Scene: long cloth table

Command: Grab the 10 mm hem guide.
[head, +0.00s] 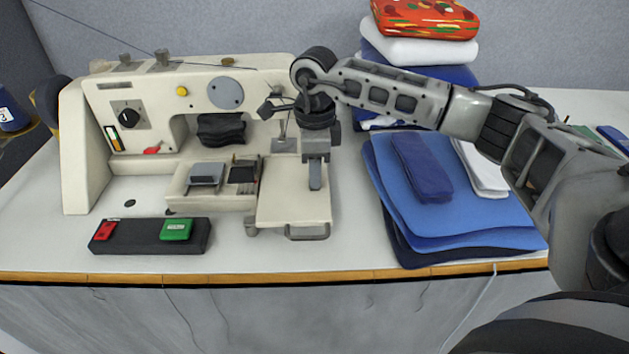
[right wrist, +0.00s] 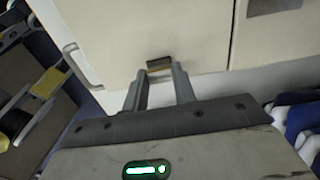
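A small brass-brown block (right wrist: 159,64) shows right at the fingertips of my right gripper (right wrist: 160,78) in the right wrist view, against the cream surface of the sewing machine. It may be the hem guide; no size marking is readable. The two fingers stand apart, with the block at the gap between their tips; I see no clear grip. In the head view my right gripper (head: 315,180) points down over the cream plate (head: 290,207) at the machine's right end, and the block is hidden there. My left gripper is not in view.
The sewing machine (head: 85,165) fills the left of the table. A black bar (head: 140,240) with a red piece (head: 104,230) and a green labelled piece (head: 175,229) lies in front. Folded blue cloths (head: 465,215) lie right of my gripper; a cloth stack (head: 420,50) stands behind.

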